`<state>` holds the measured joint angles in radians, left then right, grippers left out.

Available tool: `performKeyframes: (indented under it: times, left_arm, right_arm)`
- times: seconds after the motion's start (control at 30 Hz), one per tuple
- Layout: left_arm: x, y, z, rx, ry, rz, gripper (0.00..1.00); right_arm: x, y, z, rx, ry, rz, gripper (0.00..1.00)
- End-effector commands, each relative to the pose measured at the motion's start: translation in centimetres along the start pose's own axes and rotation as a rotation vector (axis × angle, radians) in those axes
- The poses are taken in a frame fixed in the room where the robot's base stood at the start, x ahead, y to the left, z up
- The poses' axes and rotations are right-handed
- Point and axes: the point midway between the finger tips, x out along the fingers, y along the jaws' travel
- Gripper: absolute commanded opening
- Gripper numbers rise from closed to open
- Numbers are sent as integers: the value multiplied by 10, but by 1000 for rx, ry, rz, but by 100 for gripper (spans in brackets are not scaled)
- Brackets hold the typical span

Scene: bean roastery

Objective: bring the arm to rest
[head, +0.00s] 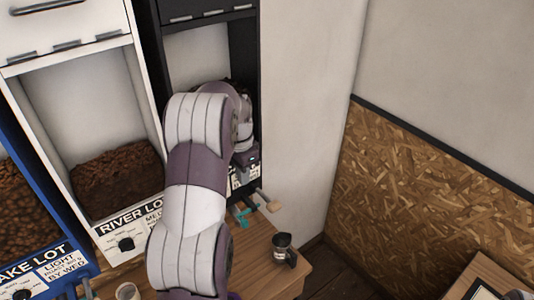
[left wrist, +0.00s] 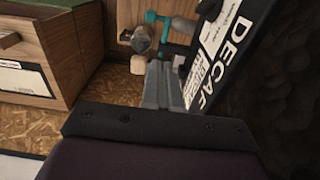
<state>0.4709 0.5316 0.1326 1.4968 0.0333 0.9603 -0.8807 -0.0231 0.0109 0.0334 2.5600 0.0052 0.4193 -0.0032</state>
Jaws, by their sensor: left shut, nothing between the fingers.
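My left arm reaches from the bottom of the head view up to the black bin (head: 258,60). Its left gripper (head: 246,163) is partly hidden by my own wrist at the bin's lower front. In the left wrist view the grey fingers (left wrist: 166,78) are shut with nothing between them. They are beside the black DECAF label panel (left wrist: 215,60); I cannot tell whether they touch it. My right gripper is not in view.
A white RIVER LOT bin (head: 135,215) and a blue bin (head: 50,262) hold brown beans. Below the black bin are a teal-handled thing (head: 243,216) and a wooden knob (head: 268,200). A dark jug (head: 283,250) stands on the wooden counter (head: 262,275); floor shows beyond.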

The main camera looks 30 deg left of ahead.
Motion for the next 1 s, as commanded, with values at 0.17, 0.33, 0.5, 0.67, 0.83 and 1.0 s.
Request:
performKeyframes:
  times: [0.17,0.33,0.5,0.67,0.83,1.0]
  left_arm:
    - [0,0,0,-2,0,0,0]
    - [16,3,4,-225,18,-23,0]
    - [103,93,32,-512,29,-31,0]
    - [182,194,70,-545,48,-31,0]
    - [220,249,94,-408,67,-27,0]
    - [219,256,87,-369,88,-29,0]
  right_arm:
    - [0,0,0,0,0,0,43]
    - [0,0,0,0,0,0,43]
    - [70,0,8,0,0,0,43]
    - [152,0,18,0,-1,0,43]
    - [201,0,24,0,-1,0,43]
    - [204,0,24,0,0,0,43]
